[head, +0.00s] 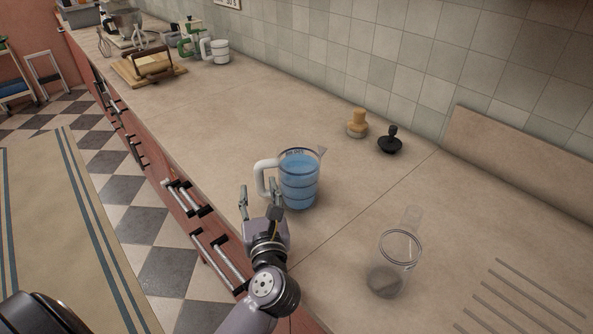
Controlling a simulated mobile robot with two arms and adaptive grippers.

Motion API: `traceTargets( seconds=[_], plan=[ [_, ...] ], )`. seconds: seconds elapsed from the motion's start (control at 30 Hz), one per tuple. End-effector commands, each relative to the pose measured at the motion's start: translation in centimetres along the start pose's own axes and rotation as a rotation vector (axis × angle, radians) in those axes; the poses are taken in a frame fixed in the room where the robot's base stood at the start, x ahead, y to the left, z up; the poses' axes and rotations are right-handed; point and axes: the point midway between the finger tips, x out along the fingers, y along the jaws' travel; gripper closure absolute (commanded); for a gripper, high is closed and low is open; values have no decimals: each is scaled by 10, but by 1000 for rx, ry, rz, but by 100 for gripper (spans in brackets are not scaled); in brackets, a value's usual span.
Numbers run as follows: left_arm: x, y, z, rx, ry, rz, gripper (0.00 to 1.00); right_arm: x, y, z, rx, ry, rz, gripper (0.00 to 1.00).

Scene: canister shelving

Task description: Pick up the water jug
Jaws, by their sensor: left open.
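The water jug (300,181) stands upright on the counter in the middle of the head view. It is clear, looks filled with blue water, and has a white handle (262,176) on its left side and a spout at its upper right. My left gripper (259,197) is open at the near left of the jug, just below the handle in the picture. One finger is left of the handle and the other overlaps the jug's lower left edge. I cannot tell whether the fingers touch it. My right gripper is not in view.
A clear empty container (397,262) stands at the near right. A wooden-topped item (357,123) and a black stopper-like item (390,141) stand near the tiled wall. A cutting board (150,70) is far left. Counter around the jug is clear.

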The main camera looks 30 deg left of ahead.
Motion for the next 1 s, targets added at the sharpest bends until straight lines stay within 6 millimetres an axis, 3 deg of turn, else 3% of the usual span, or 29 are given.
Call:
traceTargets(
  seconds=[0.2,0.5,0.8,1.0],
  plan=[
    [15,-1,0,2,-1,1,59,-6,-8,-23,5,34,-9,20],
    [55,-6,-4,3,-1,1,59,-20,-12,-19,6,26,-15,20],
    [59,-5,-6,1,1,1,59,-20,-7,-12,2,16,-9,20],
    [59,-5,-6,1,0,1,72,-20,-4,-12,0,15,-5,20]
  ],
)
